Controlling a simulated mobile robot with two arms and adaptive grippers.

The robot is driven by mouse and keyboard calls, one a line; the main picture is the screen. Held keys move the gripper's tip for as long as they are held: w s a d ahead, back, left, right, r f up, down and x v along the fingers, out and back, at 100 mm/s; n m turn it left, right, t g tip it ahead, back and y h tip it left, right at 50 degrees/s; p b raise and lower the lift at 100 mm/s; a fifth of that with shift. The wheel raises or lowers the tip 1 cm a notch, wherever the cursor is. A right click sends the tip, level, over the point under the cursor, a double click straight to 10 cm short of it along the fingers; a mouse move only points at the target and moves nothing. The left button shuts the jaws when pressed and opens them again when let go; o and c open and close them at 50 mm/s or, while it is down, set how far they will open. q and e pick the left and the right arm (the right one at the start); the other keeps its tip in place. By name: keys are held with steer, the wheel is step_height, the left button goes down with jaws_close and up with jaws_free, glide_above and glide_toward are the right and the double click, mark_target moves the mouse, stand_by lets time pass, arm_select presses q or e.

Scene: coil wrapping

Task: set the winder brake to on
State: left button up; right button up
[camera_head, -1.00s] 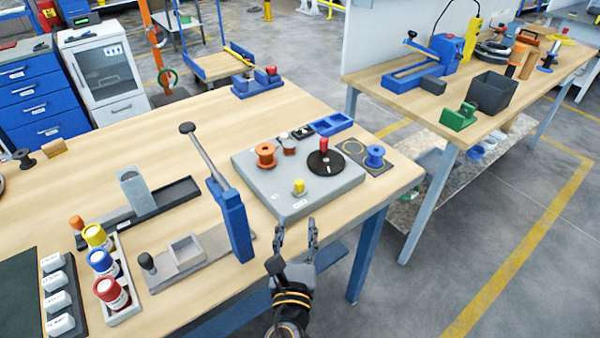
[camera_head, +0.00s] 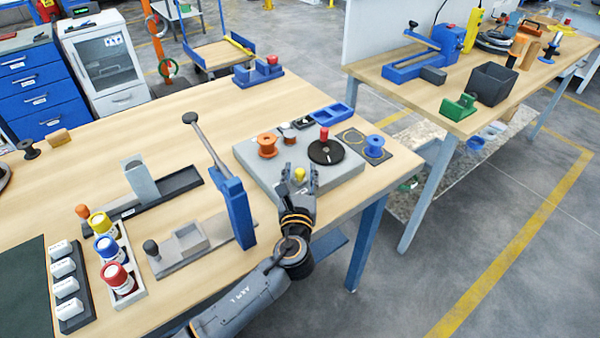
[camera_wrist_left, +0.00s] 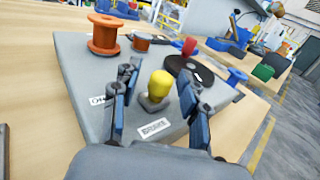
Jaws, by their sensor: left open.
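The winder is a grey plate (camera_head: 258,172) on the wooden table. The brake is a yellow knob (camera_wrist_left: 160,86) on a small grey stem, behind a label reading BRAKE (camera_wrist_left: 154,128) in the left wrist view. In the head view the yellow knob (camera_head: 299,174) shows at the fingertips. My left gripper (camera_head: 300,177) is open, with one finger on each side of the knob; I cannot tell whether they touch it. The wrist view shows the gripper (camera_wrist_left: 155,85) with a gap on both sides of the knob. My right gripper is not in view.
An orange spool (camera_head: 267,146) and a black disc (camera_head: 326,152) with a red knob (camera_head: 324,134) sit on the plate. A blue spool (camera_head: 374,146) stands to the right. A blue upright lever (camera_head: 233,212) stands left of my arm.

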arm_select(q)
steer(key=shift+c, duration=0.5)
jaws_close()
steer(key=shift+s+a, duration=0.1)
steer(key=shift+a, duration=0.05)
steer(key=shift+s+a+p, duration=0.45)
steer(key=shift+a+p, duration=0.1)
steer(key=shift+a, duration=0.1)
steer(key=shift+s+a+p, duration=0.45)
steer(key=shift+a+p, duration=0.1)
steer(key=shift+a, duration=0.05)
steer(key=shift+w+d+f, duration=0.1)
steer(key=shift+f, duration=0.15)
steer(key=shift+c, duration=0.5)
jaws_free()
steer(key=shift+o, duration=1)
steer(key=shift+s+a+r, duration=0.25)
steer(key=shift+s+a, duration=0.05)
steer(key=shift+s, duration=0.05)
steer(key=shift+w+d, duration=0.1)
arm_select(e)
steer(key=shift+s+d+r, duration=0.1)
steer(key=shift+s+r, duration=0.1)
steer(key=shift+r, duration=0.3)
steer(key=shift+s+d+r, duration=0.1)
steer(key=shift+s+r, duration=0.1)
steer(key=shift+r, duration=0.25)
